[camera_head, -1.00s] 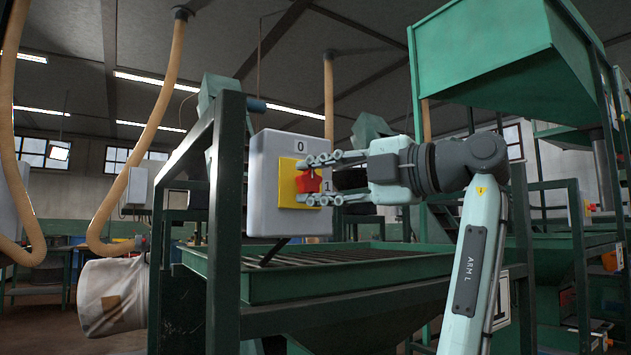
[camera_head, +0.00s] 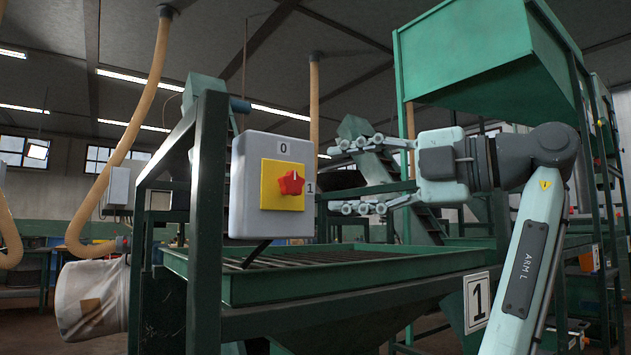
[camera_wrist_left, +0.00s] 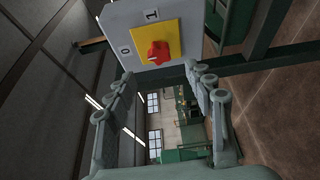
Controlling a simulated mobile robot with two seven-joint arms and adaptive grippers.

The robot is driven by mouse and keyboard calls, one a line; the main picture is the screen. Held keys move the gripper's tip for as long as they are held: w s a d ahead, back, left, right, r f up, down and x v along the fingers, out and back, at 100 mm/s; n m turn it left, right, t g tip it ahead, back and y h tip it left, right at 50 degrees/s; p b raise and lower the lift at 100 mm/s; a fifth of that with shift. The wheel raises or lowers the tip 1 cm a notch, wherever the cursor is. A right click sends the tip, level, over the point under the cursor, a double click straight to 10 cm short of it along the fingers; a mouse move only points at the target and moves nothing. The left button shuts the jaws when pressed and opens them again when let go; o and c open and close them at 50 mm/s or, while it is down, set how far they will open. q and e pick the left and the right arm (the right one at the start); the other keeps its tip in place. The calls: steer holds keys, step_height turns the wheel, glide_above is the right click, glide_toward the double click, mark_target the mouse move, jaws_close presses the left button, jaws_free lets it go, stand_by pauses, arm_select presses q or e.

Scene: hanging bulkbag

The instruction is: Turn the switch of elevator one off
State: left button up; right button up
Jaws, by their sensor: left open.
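The switch is a red knob (camera_head: 291,183) on a yellow plate (camera_head: 270,194) on a grey box (camera_head: 238,205). A "0" label (camera_head: 284,147) sits above the plate and a "1" label (camera_head: 310,187) at its right. A small white mark on the knob's upper part points up toward the 0. My left gripper (camera_head: 343,177) is open and empty, to the right of the box and apart from the knob. In the left wrist view the knob (camera_wrist_left: 158,52) shows beyond the open fingers (camera_wrist_left: 160,76). My right gripper is not in view.
A sign with a 1 (camera_head: 477,302) hangs on the green frame (camera_head: 210,200). A green grated hopper (camera_head: 330,280) lies below the box. A large green bin (camera_head: 480,60) stands at upper right. Beige hoses (camera_head: 150,100) hang at left.

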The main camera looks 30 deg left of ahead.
arm_select(q)
steer(key=d, duration=0.3)
steer(key=shift+d, duration=0.3)
stand_by(0.3)
